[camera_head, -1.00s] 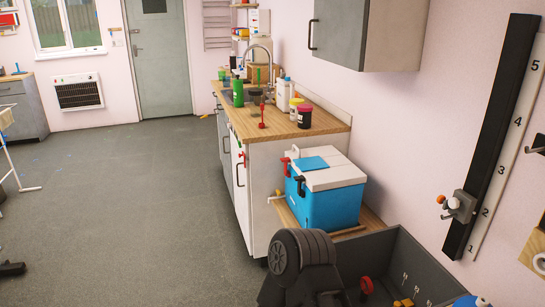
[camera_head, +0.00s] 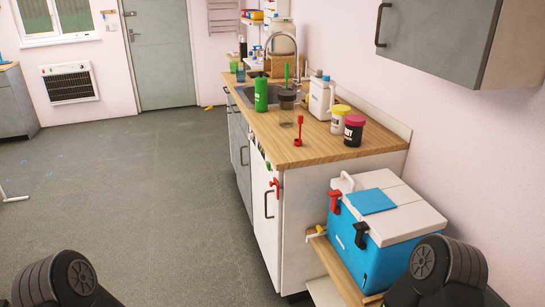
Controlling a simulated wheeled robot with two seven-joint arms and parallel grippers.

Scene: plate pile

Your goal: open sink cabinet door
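The sink counter (camera_head: 330,150) stands in the middle of the view, with the metal sink (camera_head: 262,92) and its tap toward its far end. Its front faces left and shows steeply from the side. A white cabinet door (camera_head: 262,232) with a dark vertical handle is at the near end, and a grey cabinet door (camera_head: 239,150) with a similar handle is farther back. Both doors look shut. Only dark rounded parts of my arms show at the bottom left and bottom right. Neither gripper is in view, and no part of my arms touches the doors.
A blue cooler (camera_head: 370,250) with a white lid sits on a low wooden shelf right of the counter. Bottles and jars stand on the worktop. A grey wall cabinet (camera_head: 440,40) hangs at upper right. The grey floor (camera_head: 130,190) left of the counter is largely clear.

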